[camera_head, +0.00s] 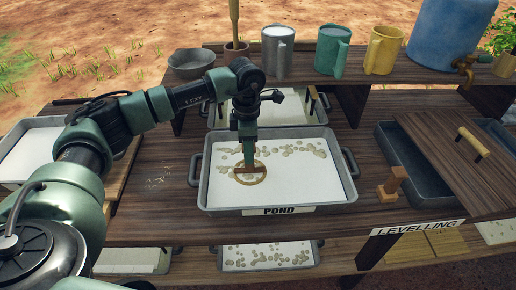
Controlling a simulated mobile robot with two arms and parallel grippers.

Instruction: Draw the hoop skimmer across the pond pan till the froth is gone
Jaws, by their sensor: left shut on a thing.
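The pond pan (340,193) is a grey tray of white liquid with a POND label on its front rim. Tan froth (290,150) lies in patches along the back of the liquid and at the left near the hoop. The hoop skimmer (262,179) has a tan ring and an upright handle; its ring is at the liquid's surface in the left part of the pan. My left gripper (247,150) points down over the pan, shut on the skimmer's handle. I cannot tell whether the ring touches the liquid. My right gripper is not in view.
A raised back shelf holds a grey bowl (192,63), a grey mug (278,51), a green mug (332,49), a yellow mug (382,49) and a blue barrel (445,32) with a tap. A wooden block (391,185) stands right of the pan, near a lidded trough (415,170).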

